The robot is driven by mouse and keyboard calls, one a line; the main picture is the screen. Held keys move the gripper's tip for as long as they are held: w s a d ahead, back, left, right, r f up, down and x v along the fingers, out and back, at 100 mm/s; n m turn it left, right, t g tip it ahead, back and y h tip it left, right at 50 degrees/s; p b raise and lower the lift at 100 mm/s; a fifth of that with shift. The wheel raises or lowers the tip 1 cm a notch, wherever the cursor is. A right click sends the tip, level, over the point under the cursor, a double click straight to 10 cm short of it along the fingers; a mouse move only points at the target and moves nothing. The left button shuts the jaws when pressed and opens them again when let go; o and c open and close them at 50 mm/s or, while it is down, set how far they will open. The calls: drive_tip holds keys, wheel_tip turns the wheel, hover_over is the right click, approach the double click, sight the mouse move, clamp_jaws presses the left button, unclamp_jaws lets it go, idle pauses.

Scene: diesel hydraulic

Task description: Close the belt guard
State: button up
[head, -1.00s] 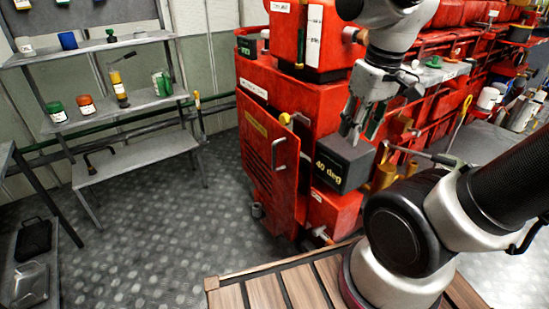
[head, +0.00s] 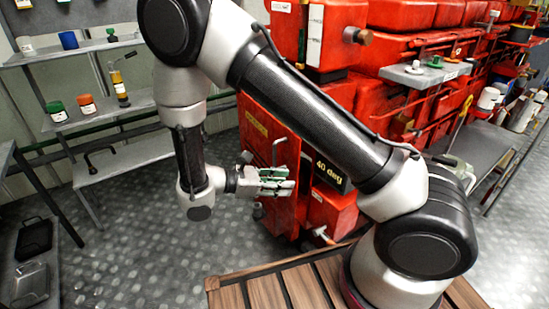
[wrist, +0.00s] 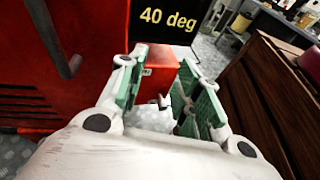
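The belt guard (head: 256,150) is a red slatted panel with a yellow label on the front of the red machine. It appears to stand swung out at an angle, though my arm hides part of it. Its grey bar handle (head: 274,150) is on its right side. My gripper (head: 287,181) is in front of the guard's right part, just below the handle, pointing right. In the wrist view the guard (wrist: 25,85) and its handle (wrist: 58,42) are at the left, outside the fingers. My gripper (wrist: 158,65) is open, with nothing between its green-padded fingers.
A dark box marked "40 deg" (head: 332,172) is just beyond my fingers, on the red machine (head: 350,90). A grey shelf rack (head: 120,160) stands at the left. Floor (head: 150,250) is clear between.

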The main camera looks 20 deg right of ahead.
sight(275, 157)
drive_tip(key=w+a+n+t+h, duration=0.2)
drive_tip(key=w+a+n+t, duration=0.3)
drive_tip(key=w+t, duration=0.3)
drive_tip(key=shift+g, duration=0.8)
drive_tip(key=x, duration=0.7)
drive_tip(key=shift+w+d+r, duration=0.1)
drive_tip(key=shift+w+r, duration=0.2)
drive_tip(key=shift+r, duration=0.1)
drive_tip(key=shift+c, duration=0.2)
clamp_jaws()
